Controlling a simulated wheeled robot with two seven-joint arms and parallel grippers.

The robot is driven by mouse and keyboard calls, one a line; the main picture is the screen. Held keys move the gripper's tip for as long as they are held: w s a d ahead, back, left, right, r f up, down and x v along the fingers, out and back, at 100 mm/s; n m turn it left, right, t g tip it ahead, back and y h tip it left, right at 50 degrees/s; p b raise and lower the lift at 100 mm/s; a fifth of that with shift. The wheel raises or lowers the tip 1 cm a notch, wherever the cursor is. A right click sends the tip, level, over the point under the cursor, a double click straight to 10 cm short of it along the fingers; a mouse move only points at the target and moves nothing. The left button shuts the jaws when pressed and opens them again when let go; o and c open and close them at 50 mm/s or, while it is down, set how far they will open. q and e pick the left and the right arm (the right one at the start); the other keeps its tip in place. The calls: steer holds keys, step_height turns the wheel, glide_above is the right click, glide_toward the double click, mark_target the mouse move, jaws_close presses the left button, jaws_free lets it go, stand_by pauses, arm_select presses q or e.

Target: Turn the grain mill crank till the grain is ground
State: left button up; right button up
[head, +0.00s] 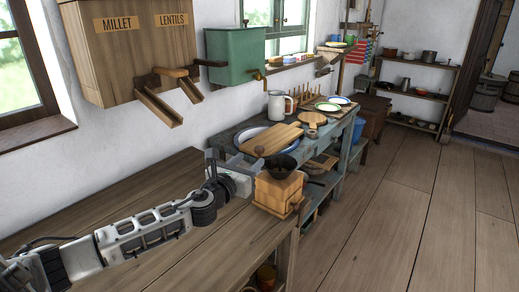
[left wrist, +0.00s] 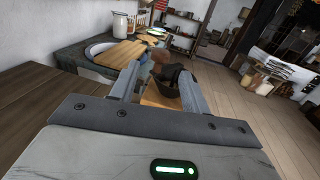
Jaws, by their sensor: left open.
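The grain mill (head: 278,192) is a light wooden box with a dark bowl-shaped hopper (head: 280,167) on top. It stands at the far right corner of the wooden table. A round brown knob (head: 259,151), apparently the crank's handle, shows just left of and above the hopper. My left gripper (head: 243,164) is open beside the mill, on its left. In the left wrist view the brown knob (left wrist: 160,57) and the dark hopper (left wrist: 168,74) appear between and beyond the open fingers (left wrist: 160,82). I cannot tell whether a finger touches the knob. The grain is not visible. My right gripper is out of view.
The wooden table (head: 130,190) is mostly bare. Behind the mill, a grey-blue bench (head: 345,128) holds a cutting board (head: 271,139), a white jug (head: 277,106) and plates. Millet and lentil bins (head: 135,50) hang on the wall. The floor (head: 400,210) at right is clear.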

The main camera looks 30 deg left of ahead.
mark_target(260, 151)
arm_select(q)
steer(key=w, duration=0.7)
steer(key=shift+w+a, duration=0.15)
steer(key=shift+a, duration=0.2)
jaws_close()
